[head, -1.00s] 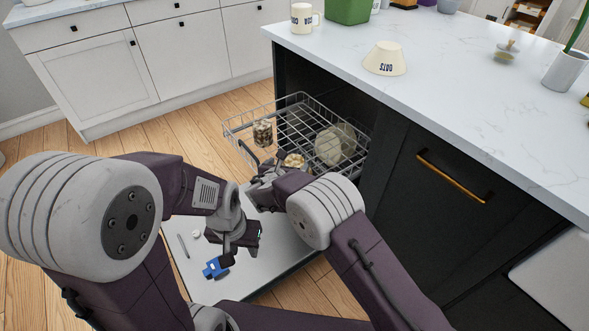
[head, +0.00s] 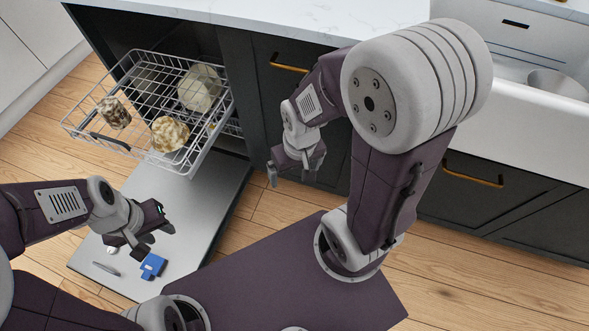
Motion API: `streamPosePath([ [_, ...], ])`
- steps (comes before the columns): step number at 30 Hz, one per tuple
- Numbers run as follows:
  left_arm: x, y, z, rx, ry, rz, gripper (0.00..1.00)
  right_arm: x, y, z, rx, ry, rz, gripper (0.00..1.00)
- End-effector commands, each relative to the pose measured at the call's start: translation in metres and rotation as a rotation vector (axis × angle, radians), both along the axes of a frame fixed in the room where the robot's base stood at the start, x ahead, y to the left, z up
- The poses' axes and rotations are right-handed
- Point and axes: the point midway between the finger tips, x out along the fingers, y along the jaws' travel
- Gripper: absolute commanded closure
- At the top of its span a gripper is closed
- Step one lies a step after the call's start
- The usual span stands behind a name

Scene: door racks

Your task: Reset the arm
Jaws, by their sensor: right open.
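My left gripper (head: 156,241) hangs over the lowered dishwasher door (head: 205,215), with its two dark fingers apart and nothing seen between them. My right gripper (head: 289,180) is in front of the dark cabinets, to the right of the rack. Its fingers are spread and it is empty. The wire dish rack (head: 150,62) is pulled out above the door. It holds a patterned cup (head: 114,112), a patterned round dish (head: 169,133) and a pale round dish (head: 199,87).
A blue object (head: 152,266), a thin grey piece (head: 106,268) and a small white piece (head: 111,250) lie on the door. Dark cabinets with brass handles (head: 472,179) and a white sink (head: 520,110) stand right. Wooden floor (head: 480,260) is clear at lower right.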

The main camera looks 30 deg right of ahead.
Motion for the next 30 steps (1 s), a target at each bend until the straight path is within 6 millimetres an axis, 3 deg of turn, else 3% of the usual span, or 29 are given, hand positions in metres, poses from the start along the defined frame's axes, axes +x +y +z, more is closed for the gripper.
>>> streamPosePath([
  [7, 0.000, 0.000, 0.003, 0.000, 0.000, 0.000, 0.64, 0.000, 0.000, 0.003, 0.000, 0.001, 0.005, 0.03],
  [11, 0.000, 0.000, 0.029, 0.000, 0.000, 0.000, 0.64, 0.001, 0.000, 0.029, -0.002, 0.001, 0.007, 0.03],
  [14, 0.000, 0.000, 0.069, 0.000, 0.000, 0.000, 0.64, 0.001, 0.000, 0.069, -0.002, 0.001, 0.008, 0.03],
  [21, 0.000, 0.000, 0.202, 0.000, -0.001, 0.000, 0.64, 0.001, 0.000, 0.202, -0.002, 0.001, 0.009, 0.03],
  [24, 0.000, 0.000, 0.250, 0.000, -0.001, 0.000, 0.64, 0.001, 0.001, 0.249, -0.002, 0.001, 0.009, 0.03],
  [27, 0.000, 0.000, 0.272, 0.000, -0.001, 0.000, 0.64, 0.001, 0.000, 0.271, -0.002, 0.001, 0.010, 0.03],
  [30, 0.000, 0.000, 0.270, 0.000, 0.000, 0.000, 0.64, 0.001, 0.000, 0.270, -0.002, 0.002, 0.010, 0.03],
])
